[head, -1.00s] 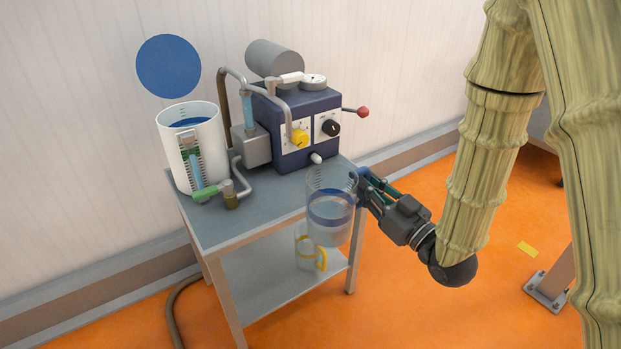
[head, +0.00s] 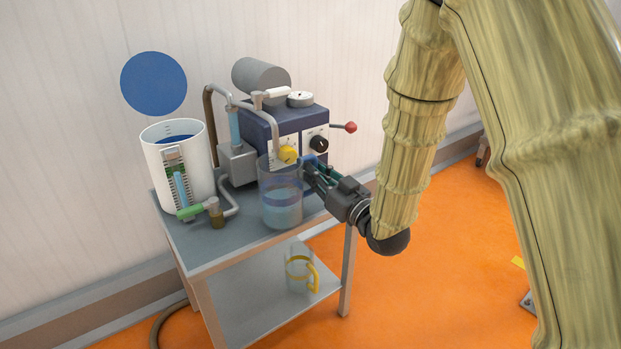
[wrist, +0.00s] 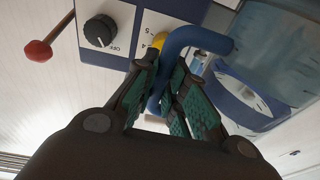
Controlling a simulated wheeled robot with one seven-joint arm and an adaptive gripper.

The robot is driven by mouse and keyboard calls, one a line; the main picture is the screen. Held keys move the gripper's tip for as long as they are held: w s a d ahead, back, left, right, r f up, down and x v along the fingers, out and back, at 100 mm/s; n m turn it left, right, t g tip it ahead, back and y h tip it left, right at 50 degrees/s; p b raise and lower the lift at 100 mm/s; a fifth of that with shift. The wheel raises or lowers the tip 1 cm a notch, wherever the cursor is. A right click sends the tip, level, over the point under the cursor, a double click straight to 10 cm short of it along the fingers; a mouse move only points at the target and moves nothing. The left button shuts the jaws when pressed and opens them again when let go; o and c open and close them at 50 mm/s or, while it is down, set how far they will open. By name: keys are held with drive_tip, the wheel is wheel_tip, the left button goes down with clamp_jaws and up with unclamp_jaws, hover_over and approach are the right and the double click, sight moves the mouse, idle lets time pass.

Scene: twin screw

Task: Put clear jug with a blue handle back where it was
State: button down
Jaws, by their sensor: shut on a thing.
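The clear jug (head: 281,203) with a blue band and some pale blue liquid is upright at the front right of the cart's grey top shelf (head: 215,247). In the head view I cannot tell whether its base touches the shelf. My gripper (head: 312,172) is at the jug's right side, shut on its blue handle. In the wrist view the blue handle (wrist: 197,39) passes between the green-padded fingers of my gripper (wrist: 172,95), and the jug body (wrist: 270,65) is at the upper right.
The dark blue machine (head: 262,127) with a yellow knob (head: 288,154) stands close behind the jug. A yellow-handled jug (head: 298,270) stands on the lower shelf.

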drive_tip(key=shift+w+a+f+b, duration=0.55)
drive_tip(key=shift+w+a+b, duration=0.1)
drive_tip(key=shift+w, duration=0.15)
drive_tip(key=shift+f, duration=0.3)
drive_tip(key=c, duration=1.5)
unclamp_jaws()
drive_tip(key=shift+s+d, duration=0.2)
drive_tip(key=p+v, duration=0.3)
drive_tip(key=v, duration=0.8)
drive_tip(key=shift+s+d, duration=0.15)
drive_tip(key=shift+s, duration=0.15)
